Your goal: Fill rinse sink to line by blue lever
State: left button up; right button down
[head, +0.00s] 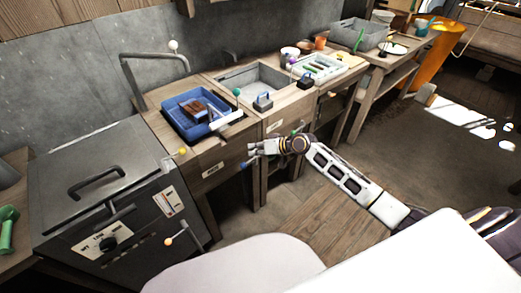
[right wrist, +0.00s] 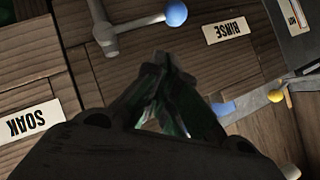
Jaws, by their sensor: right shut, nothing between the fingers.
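The blue lever's ball (right wrist: 176,14) tops a grey metal arm in the right wrist view, beside the RINSE label (right wrist: 226,32). In the head view a small blue knob (head: 244,165) shows just below my gripper, right of that label (head: 212,170). My right gripper (head: 250,150) is shut and empty in front of the counter; its fingertips (right wrist: 165,65) are apart from the lever. A blue basin (head: 178,121) above the RINSE label holds a brown object (head: 196,108). A grey tap (head: 155,56) arches over it. Water and a fill line cannot be made out. My left gripper is not in view.
A grey sink (head: 226,80) stands right of the basin, above the SOAK label (head: 273,126). A yellow-tipped lever (head: 183,151) is near the basin's left front. A dark metal cabinet (head: 90,175) stands at left. The floor (head: 390,145) is open at right.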

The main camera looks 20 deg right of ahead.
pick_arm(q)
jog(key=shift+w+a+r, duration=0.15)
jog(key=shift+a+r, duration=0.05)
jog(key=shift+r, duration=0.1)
pick_arm(e)
jog(key=shift+s+a+f, duration=0.1)
jog(key=shift+a+f, duration=0.45)
jog(key=shift+f, duration=0.25)
jog(key=shift+s+a+f, duration=0.1)
jog(key=shift+a+f, duration=0.4)
jog(key=shift+f, duration=0.3)
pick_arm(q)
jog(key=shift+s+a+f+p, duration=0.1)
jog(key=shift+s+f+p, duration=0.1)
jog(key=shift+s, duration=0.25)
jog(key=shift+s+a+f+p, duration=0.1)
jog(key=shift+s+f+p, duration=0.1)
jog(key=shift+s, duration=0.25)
pick_arm(e)
jog(key=shift+a+f+h, duration=0.1)
jog(key=shift+f+h, duration=0.05)
jog(key=shift+h, duration=0.15)
